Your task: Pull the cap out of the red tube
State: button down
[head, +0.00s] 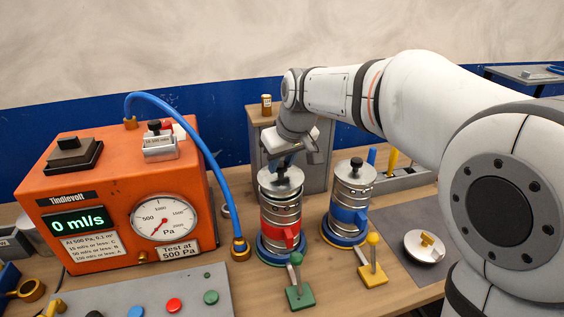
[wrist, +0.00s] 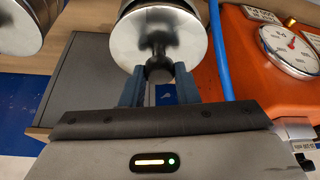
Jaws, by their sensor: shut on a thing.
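The red tube (head: 281,217) is a silver spiral duct with a red band and red handle, standing upright on a round blue base. Its cap (head: 270,184) is a silver disc with a dark knob, and it sits at the top of the tube. The cap's disc (wrist: 150,30) fills the upper middle of the wrist view. My gripper (head: 285,160) is above the cap, coming from behind. In the wrist view my gripper (wrist: 158,88) has its two blue fingers on either side of the dark knob (wrist: 158,68), shut on it. The seam between cap and tube is hard to make out.
A blue-banded tube (head: 349,210) with a similar cap stands close to the right. An orange meter box (head: 110,205) reading 0 ml/s is to the left, with a blue hose (head: 197,143) arching down beside the red tube. Green (head: 297,285) and yellow (head: 373,262) levers stand in front.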

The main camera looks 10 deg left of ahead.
aim_at(282, 165)
jog(key=shift+r+p, duration=1.25)
jog(key=shift+r, duration=0.75)
